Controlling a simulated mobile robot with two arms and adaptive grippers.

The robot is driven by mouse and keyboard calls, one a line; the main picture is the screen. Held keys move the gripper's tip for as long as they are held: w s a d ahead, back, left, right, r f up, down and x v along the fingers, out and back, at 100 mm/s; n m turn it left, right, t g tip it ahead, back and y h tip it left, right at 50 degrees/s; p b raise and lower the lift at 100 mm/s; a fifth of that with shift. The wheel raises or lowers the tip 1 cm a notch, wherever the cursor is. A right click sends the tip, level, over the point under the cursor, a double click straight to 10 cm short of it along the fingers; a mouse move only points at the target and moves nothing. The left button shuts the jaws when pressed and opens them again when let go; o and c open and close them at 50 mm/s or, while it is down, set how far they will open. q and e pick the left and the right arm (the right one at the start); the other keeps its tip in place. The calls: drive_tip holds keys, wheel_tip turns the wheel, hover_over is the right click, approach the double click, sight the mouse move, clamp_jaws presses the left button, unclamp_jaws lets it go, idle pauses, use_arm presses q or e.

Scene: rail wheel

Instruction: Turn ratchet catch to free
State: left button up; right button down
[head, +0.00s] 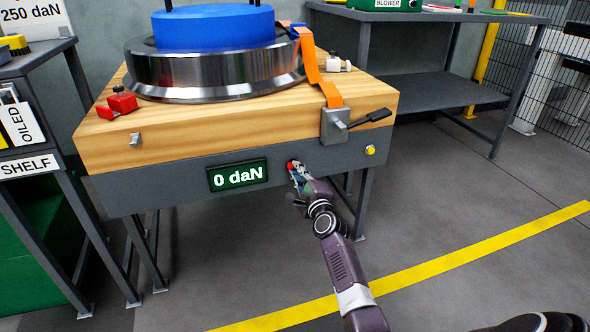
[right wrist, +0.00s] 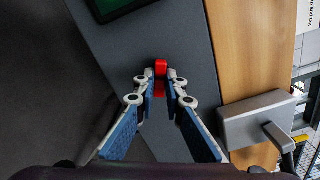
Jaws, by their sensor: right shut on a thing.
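A small red catch (head: 291,165) sticks out from the grey front panel of the wooden-topped bench, right of the green display. My right gripper (head: 296,172) reaches up to it from below and is shut on it. In the right wrist view the red catch (right wrist: 160,72) sits between the two fingertips (right wrist: 160,88), which hide part of it. The grey ratchet box (head: 335,127) with a black lever (head: 371,118) is on the bench's front edge, up and right of the gripper. An orange strap (head: 318,72) runs into it. My left gripper is not in view.
The display (head: 238,175) reads 0 daN. A yellow button (head: 370,150) is on the panel's right. A metal wheel (head: 215,75) with a blue top rests on the wooden top (head: 240,115). A red clamp (head: 118,105) is at left. Floor in front is clear.

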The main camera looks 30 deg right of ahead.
drive_tip(key=m, duration=0.4)
drive_tip(key=shift+m+p, duration=0.3)
drive_tip(key=m+p, duration=0.1)
drive_tip(key=m, duration=0.3)
drive_tip(key=shift+f+m, duration=0.1)
drive_tip(key=shift+m, duration=0.2)
